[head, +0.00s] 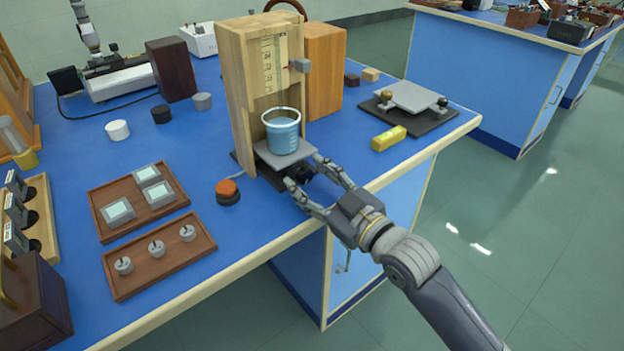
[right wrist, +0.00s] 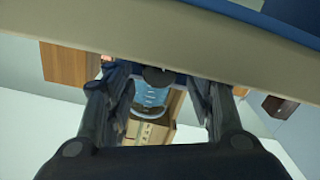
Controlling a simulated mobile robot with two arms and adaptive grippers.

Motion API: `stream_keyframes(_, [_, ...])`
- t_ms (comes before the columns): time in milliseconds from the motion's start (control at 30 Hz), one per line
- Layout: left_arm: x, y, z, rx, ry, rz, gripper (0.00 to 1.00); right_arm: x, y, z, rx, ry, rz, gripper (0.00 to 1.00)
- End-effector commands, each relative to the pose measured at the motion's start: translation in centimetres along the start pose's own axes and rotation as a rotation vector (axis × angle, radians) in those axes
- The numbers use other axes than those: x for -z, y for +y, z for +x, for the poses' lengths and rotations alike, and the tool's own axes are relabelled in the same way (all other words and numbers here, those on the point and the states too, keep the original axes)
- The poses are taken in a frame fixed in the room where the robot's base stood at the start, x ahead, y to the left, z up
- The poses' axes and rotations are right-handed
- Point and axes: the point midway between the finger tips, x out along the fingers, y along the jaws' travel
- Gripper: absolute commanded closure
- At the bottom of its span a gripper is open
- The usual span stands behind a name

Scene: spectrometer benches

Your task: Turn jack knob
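A lab jack with a grey top plate (head: 287,153) stands at the foot of the wooden stand, with a beaker of blue liquid (head: 283,134) on it. The jack's black knob (head: 304,174) faces the bench's front edge. My right gripper (head: 302,171) is open, its two fingers spread on either side of the knob. In the right wrist view the dark knob (right wrist: 158,75) shows between the fingers, with gaps at both sides; I see no contact. The beaker (right wrist: 150,95) shows behind it. My left gripper is not in view.
The wooden stand with a scale (head: 242,75) rises behind the beaker. An orange-topped button (head: 227,191) is left of the jack. Wooden trays (head: 160,258) lie on the left. The bench edge runs below my gripper.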

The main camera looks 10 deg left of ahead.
Motion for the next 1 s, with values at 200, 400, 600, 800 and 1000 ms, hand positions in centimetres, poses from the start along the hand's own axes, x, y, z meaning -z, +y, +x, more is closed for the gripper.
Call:
stream_keyframes(200, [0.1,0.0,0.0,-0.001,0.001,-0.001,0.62,0.0,0.0,-0.3,0.000,0.000,0.000,0.51])
stream_keyframes(400, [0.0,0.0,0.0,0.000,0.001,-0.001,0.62,-0.1,0.0,-3.0,0.000,-0.002,-0.001,0.51])
stream_keyframes(600, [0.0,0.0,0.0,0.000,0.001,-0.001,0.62,-0.2,0.0,-7.5,0.000,-0.004,-0.001,0.51])
stream_keyframes(800, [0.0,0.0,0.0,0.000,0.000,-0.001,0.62,-0.1,0.0,-10.7,0.000,-0.003,-0.001,0.51])
stream_keyframes(1000, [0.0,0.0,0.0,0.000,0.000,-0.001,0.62,-0.1,0.0,-11.9,0.000,-0.001,0.000,0.51])
